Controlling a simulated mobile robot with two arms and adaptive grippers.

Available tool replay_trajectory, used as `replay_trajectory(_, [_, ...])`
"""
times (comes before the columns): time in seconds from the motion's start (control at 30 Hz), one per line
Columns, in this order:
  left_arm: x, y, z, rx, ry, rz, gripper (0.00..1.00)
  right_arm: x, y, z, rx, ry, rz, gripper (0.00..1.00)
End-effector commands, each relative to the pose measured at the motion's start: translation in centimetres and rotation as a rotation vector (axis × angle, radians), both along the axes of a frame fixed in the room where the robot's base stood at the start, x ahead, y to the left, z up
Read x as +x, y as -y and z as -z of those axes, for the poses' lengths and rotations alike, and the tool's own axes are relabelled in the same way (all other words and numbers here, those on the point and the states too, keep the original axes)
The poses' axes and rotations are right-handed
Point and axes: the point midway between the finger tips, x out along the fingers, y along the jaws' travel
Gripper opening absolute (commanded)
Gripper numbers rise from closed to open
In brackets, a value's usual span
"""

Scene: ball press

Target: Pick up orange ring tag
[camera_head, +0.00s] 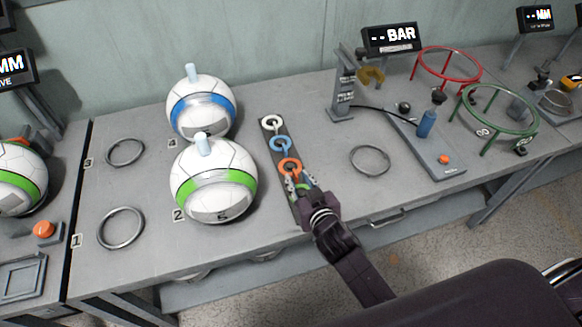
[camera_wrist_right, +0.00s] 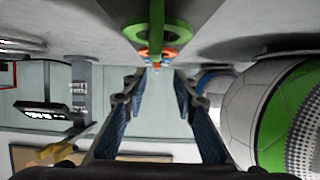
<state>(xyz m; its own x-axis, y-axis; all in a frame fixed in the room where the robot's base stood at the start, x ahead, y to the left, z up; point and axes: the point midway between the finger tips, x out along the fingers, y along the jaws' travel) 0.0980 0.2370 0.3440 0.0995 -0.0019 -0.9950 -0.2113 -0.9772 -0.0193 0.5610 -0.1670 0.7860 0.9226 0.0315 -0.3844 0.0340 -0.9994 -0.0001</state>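The orange ring tag (camera_head: 289,166) lies on a dark strip (camera_head: 266,134) on the bench, between a blue ring tag (camera_head: 281,143) and a green ring tag (camera_head: 302,188). My right gripper (camera_head: 302,182) is low over the green tag, just short of the orange one, and partly covers the green tag. In the right wrist view the orange tag (camera_wrist_right: 155,53) shows beyond the larger green ring (camera_wrist_right: 157,30). The right fingers (camera_wrist_right: 157,85) are apart with nothing between them. My left gripper is not in view.
Two balls, one with a blue band (camera_head: 201,105) and one with a green band (camera_head: 213,180), stand left of the strip. A white ring tag (camera_head: 272,122) lies at its far end. A metal ring (camera_head: 369,160) and a gauge stand (camera_head: 343,85) are to the right.

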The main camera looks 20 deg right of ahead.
Motion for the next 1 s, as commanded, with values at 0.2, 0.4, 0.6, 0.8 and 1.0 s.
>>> replay_trajectory(0.2, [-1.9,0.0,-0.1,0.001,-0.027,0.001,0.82,2.0,0.2,1.0,-0.001,0.0,0.0,0.26])
replay_trajectory(0.4, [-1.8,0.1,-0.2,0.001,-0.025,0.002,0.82,4.3,0.4,2.4,-0.002,0.0,-0.001,0.26])
replay_trajectory(0.6, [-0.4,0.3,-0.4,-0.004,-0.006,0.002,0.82,5.3,0.3,2.8,0.0,-0.001,-0.001,0.26])
replay_trajectory(0.8, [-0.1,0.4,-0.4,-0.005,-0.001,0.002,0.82,5.3,0.3,2.8,0.0,-0.001,-0.001,0.25])
replay_trajectory(1.0, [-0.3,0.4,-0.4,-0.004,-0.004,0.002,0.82,5.3,0.3,2.8,0.0,-0.001,-0.001,0.03])
